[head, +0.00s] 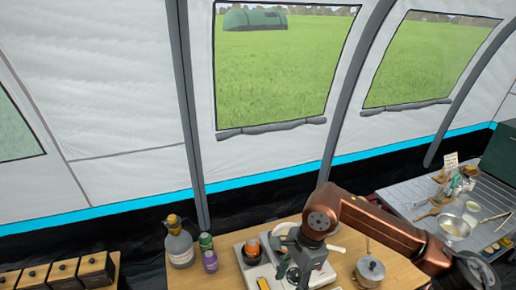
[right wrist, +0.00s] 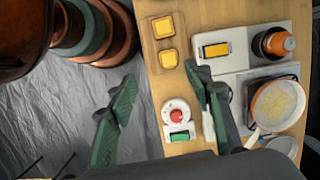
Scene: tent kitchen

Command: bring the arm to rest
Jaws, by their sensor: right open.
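My right arm (head: 375,228), copper-brown, comes in from the right and bends down over the wooden table. Its gripper (head: 292,272) hangs over the grey appliance area in the head view. In the right wrist view the gripper (right wrist: 160,85) has its two dark green fingers spread apart with nothing between them. The left finger is over the grey floor and the right one over the table's edge area. My left gripper is in neither view.
The wooden table (right wrist: 210,35) holds a board with two yellow squares (right wrist: 165,42), a red-knobbed device (right wrist: 177,112), an orange-topped container (right wrist: 277,43) and a pan (right wrist: 280,100). A lidded pot (head: 370,269) stands right of the gripper. A jug (head: 179,247) stands left, a metal table (head: 405,198) right.

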